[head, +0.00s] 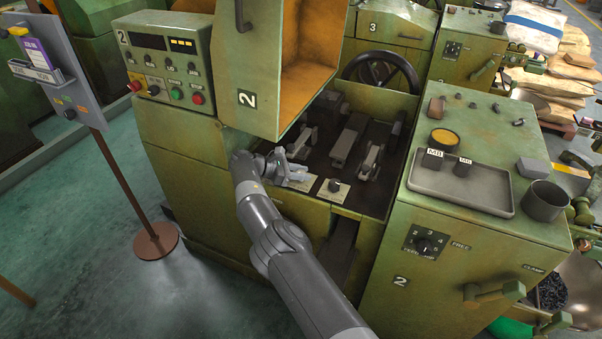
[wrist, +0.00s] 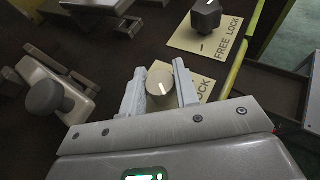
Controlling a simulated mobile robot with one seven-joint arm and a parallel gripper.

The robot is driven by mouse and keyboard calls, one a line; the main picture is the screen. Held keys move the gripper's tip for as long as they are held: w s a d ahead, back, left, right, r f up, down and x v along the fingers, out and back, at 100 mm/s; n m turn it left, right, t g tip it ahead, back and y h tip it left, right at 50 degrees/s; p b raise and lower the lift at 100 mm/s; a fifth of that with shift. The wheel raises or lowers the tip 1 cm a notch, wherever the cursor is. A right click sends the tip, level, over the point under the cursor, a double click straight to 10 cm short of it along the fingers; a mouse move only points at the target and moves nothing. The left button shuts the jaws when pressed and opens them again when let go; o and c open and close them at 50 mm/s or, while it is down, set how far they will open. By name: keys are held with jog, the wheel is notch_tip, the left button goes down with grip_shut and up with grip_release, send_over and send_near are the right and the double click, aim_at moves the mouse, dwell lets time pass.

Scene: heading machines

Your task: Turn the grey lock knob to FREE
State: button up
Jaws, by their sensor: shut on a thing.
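The grey lock knob (wrist: 158,88) is round with a pale pointer line on its top, in the middle of the wrist view. My gripper (wrist: 160,90) is shut on it, one finger on each side. The knob's yellowish label plate (wrist: 203,84) shows part of the word LOCK at the right; FREE is hidden behind the gripper. The pointer's exact setting cannot be told. In the head view my gripper (head: 286,168) is over the left plate (head: 299,183) at the machine's front edge, and hides the knob.
A dark knob (wrist: 206,15) on its own FREE LOCK plate (wrist: 222,42) is close by; it also shows in the head view (head: 334,185). A rounded grey knob (wrist: 44,96) is left of my gripper. The open green guard (head: 262,75) hangs above the work bay.

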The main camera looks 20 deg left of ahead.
jog(key=shift+f, duration=0.15)
jog(key=o, duration=1)
jog(key=shift+n+t+y, duration=0.5)
jog(key=shift+n+t, duration=0.1)
jog(key=shift+n, duration=0.1)
